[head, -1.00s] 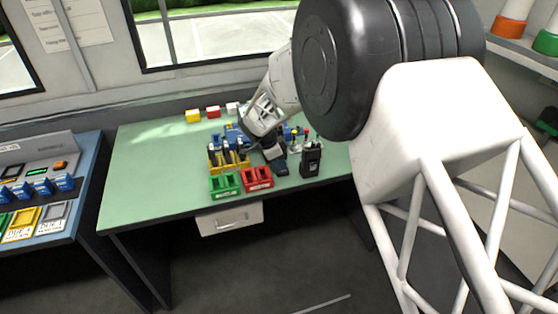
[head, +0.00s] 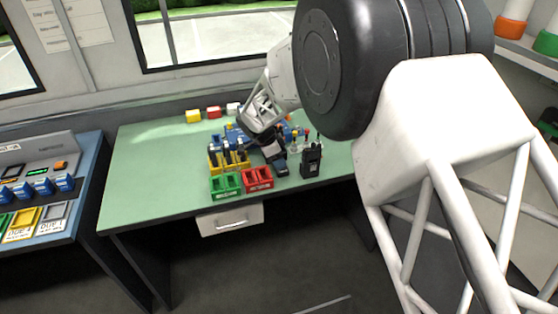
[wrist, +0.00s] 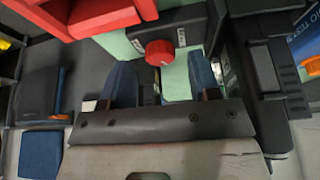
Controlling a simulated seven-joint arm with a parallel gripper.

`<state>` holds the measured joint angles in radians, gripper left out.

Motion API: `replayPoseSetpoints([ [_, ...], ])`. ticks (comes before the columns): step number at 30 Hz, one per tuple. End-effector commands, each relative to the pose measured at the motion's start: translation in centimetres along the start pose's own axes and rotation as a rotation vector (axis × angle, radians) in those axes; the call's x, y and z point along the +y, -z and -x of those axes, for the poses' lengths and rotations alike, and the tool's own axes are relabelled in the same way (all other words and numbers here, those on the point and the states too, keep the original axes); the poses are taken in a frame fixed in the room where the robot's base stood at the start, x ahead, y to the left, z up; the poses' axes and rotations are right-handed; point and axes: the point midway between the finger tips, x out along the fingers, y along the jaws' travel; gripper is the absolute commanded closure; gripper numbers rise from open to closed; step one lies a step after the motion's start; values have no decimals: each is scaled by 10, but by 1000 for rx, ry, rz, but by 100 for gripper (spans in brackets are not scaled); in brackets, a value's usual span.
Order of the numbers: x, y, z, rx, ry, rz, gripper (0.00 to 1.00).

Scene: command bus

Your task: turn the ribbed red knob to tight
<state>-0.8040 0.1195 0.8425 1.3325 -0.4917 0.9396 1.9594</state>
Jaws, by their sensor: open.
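The ribbed red knob (wrist: 160,53) shows in the wrist view on a dark block (wrist: 190,35) with small white labels on either side of it. My gripper (wrist: 160,85) is open, its two blue-tipped fingers apart, with the knob just beyond the gap between them and not visibly touched. In the head view my gripper (head: 278,162) is low over the green table, between the red holder and the black radio-like device. The knob cannot be made out in the head view.
A red holder (head: 257,179) and a green holder (head: 226,184) stand at the table's front edge. A black radio-like device (head: 311,160) stands close on the right. A yellow holder (head: 230,163) is on the left. The green table (head: 150,165) is clear at far left.

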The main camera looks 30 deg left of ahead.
Motion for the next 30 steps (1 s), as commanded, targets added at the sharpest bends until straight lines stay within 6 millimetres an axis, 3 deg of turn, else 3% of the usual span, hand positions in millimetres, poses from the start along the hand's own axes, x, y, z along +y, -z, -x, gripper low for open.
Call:
replayPoseSetpoints([
  [9,0,0,41,1,1,1,44],
  [15,0,0,58,1,1,1,44],
  [30,0,0,61,-1,2,6,44],
])
